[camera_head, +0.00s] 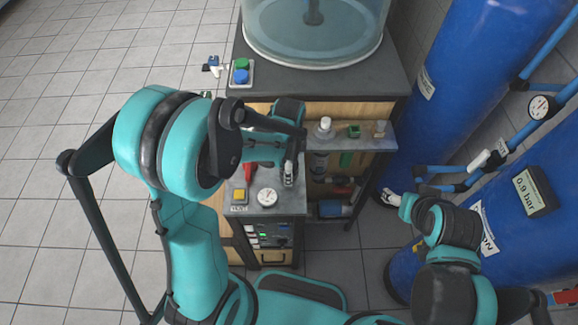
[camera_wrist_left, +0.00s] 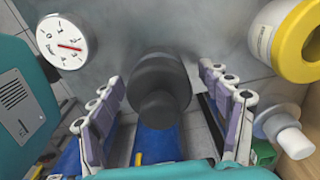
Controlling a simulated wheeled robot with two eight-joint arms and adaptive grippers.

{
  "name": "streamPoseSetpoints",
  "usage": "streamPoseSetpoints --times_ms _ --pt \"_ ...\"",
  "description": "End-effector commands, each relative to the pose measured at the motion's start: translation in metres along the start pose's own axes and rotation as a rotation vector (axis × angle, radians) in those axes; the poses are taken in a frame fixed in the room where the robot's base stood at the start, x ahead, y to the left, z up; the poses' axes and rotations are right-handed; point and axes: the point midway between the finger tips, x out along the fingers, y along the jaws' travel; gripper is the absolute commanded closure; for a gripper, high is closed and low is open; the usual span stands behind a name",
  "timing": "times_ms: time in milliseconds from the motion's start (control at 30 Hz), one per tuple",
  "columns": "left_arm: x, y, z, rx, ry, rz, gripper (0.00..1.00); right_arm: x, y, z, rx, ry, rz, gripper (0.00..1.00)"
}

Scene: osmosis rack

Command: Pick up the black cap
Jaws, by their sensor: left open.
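The black cap (camera_wrist_left: 158,82) is a dark, stepped round piece in the middle of the left wrist view. My left gripper (camera_wrist_left: 170,115) is open, with one finger on each side of the cap and a small gap visible on both sides. In the head view my left gripper (camera_head: 288,174) is over the grey panel top beside the round gauge (camera_head: 267,197). I cannot make out the cap there; the gripper and arm cover that spot. My right gripper (camera_head: 391,197) is at the right, near the blue pipes; its opening is too small to judge.
A yellow button box (camera_head: 239,196) stands left of the gauge. A shelf (camera_head: 384,143) right of my left gripper carries small bottles and a green piece. Behind is a large clear tank (camera_head: 315,35). Blue cylinders (camera_head: 486,90) and pipes fill the right side.

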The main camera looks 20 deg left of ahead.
Motion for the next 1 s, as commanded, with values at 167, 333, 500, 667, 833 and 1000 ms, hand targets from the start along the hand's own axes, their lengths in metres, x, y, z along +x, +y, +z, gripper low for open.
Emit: streamPoseSetpoints --times_ms 167,333,500,667,833,1000 --pt "-0.001 0.000 0.000 0.000 0.000 0.000 0.30 -0.001 0.000 0.000 0.000 0.000 0.000 0.32" --pt "-0.001 0.000 0.000 -0.001 0.000 0.000 0.72 -0.001 0.000 0.000 0.000 0.000 0.000 0.32" --pt "-0.001 0.000 0.000 -0.001 0.000 0.000 0.72 -0.001 0.000 0.000 0.000 0.000 0.000 0.32" --pt "-0.002 0.000 0.000 -0.001 0.000 0.000 0.72 -0.001 0.000 -0.001 0.000 0.000 0.000 0.32" --pt "-0.013 0.000 0.000 -0.001 0.000 0.000 0.72 -0.004 0.000 -0.003 0.000 0.000 0.000 0.32" --pt "-0.040 0.000 0.000 -0.001 0.000 0.000 0.72 -0.011 0.000 -0.008 0.000 0.000 0.000 0.32"
